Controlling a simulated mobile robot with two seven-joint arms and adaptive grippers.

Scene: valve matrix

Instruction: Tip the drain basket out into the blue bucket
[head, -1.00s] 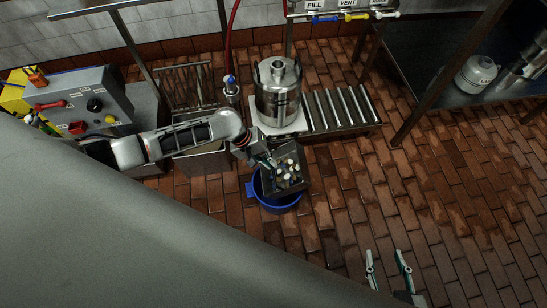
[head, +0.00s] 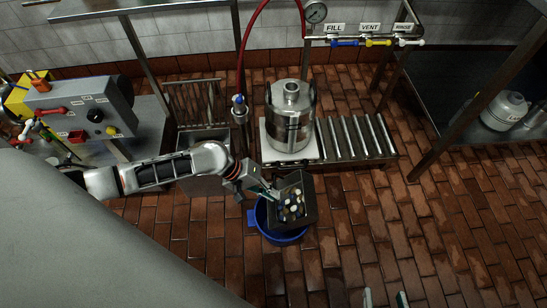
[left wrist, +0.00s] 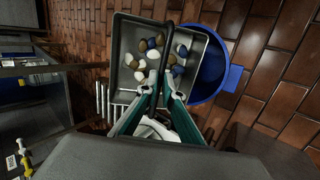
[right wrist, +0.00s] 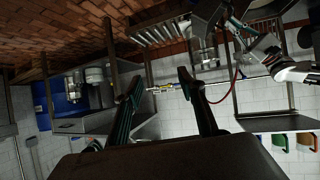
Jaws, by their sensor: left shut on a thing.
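The drain basket (head: 310,190) is a grey metal pan holding several blue, white and brown pieces. It is above the blue bucket (head: 285,237), covering part of its opening. My left gripper (head: 274,193) is shut on the basket's bar-like handle. In the left wrist view, the left gripper (left wrist: 163,88) closes on the dark handle over the basket (left wrist: 118,60), and the pieces lie inside. The bucket (left wrist: 212,72) shows to the right, partly under the basket. My right gripper (head: 385,298) is at the bottom edge. In the right wrist view, the right gripper (right wrist: 160,80) is open and empty.
A steel keg (head: 291,118) stands on a pale platform beside a roller conveyor (head: 350,138), behind the bucket. A control box (head: 80,112) is at left. A dark table (head: 455,105) is at right. The brick floor (head: 400,225) right of the bucket is clear.

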